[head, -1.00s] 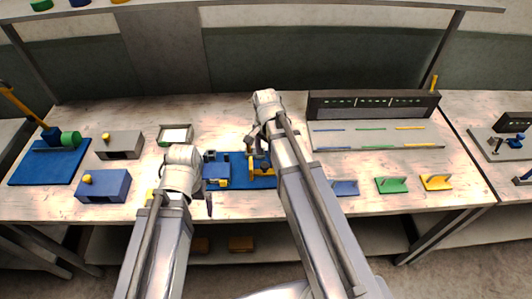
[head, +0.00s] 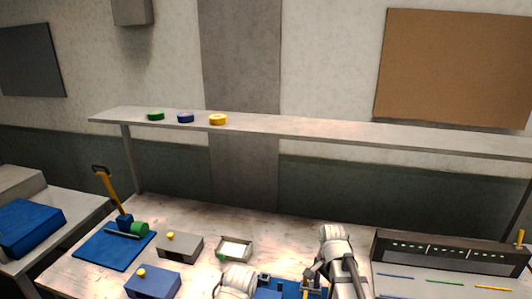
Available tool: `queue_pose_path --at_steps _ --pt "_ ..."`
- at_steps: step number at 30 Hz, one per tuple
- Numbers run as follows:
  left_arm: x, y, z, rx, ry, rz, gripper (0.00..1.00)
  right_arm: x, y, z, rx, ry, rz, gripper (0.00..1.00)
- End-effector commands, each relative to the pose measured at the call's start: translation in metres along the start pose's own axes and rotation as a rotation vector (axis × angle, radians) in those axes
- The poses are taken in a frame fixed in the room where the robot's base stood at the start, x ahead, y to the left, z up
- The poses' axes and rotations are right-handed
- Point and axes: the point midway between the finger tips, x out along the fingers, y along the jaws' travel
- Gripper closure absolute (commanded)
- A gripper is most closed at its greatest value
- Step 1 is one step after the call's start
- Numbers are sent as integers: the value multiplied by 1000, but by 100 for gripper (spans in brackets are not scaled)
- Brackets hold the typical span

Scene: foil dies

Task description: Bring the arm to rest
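In the head view my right arm reaches up from the bottom right of centre, over the blue mat (head: 272,294) on the bench. Its gripper (head: 312,276) is small and partly hidden by the wrist, beside a yellow part on the mat; I cannot tell whether it is open. My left arm shows only its white wrist at the bottom edge, left of the blue mat.
A grey box (head: 180,247), a blue box (head: 153,282) and a small tray (head: 235,249) stand on the bench (head: 215,215). A blue base (head: 100,252) with a yellow-handled lever is at left. A dark rack (head: 438,255) is at right. A shelf (head: 300,128) overhead holds coloured discs.

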Motion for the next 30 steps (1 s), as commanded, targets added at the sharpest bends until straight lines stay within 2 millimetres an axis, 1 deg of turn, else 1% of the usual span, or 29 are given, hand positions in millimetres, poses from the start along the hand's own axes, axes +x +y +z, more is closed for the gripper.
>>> queue_pose_path --at_steps 1,9,13,18,30 --pt "11 1 -1 0 0 0 0 11 0 0 0 0 0 29" --pt "45 4 -3 -2 0 0 0 45 0 0 -1 -1 -1 29" --pt "56 5 -3 -2 0 0 0 57 -1 0 -1 -1 -1 29" --pt "62 6 -4 -2 0 0 0 62 -1 1 -1 -1 -1 29" --pt "60 7 -3 -1 0 1 0 60 2 3 -5 0 2 29"
